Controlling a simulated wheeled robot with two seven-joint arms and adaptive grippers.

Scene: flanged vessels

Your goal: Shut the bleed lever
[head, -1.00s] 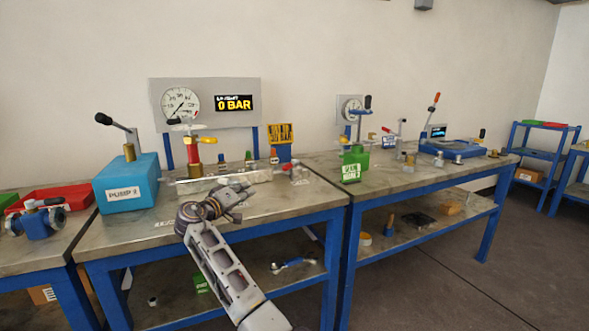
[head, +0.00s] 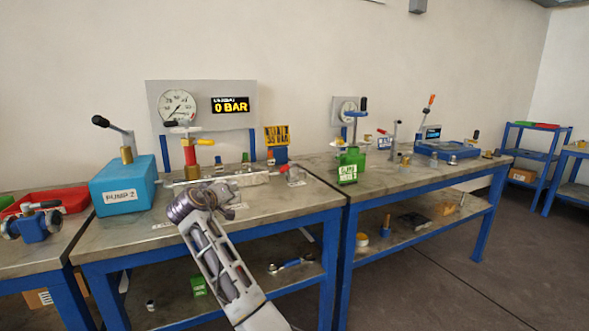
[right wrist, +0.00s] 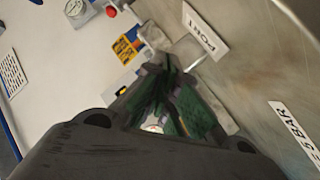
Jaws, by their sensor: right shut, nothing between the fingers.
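A metal manifold block (head: 232,180) lies on the bench, with a red and brass valve column (head: 190,158) at its left. A yellow lever (head: 205,142) sticks out to the right from that column. A small red handle (head: 284,168) sits at the block's right end. I cannot tell which one is the bleed lever. My right gripper (head: 226,188) is in front of the manifold, low over the bench, partly hidden by its own wrist. In the right wrist view its dark fingers (right wrist: 165,68) are shut and empty, pointing towards the metal block. My left gripper is out of view.
A blue pump (head: 125,185) with a black-handled lever stands left of the manifold. A gauge panel (head: 200,108) reading 0 BAR stands behind. A green unit (head: 350,163) stands on the right bench. The front right of the near bench (head: 300,200) is clear.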

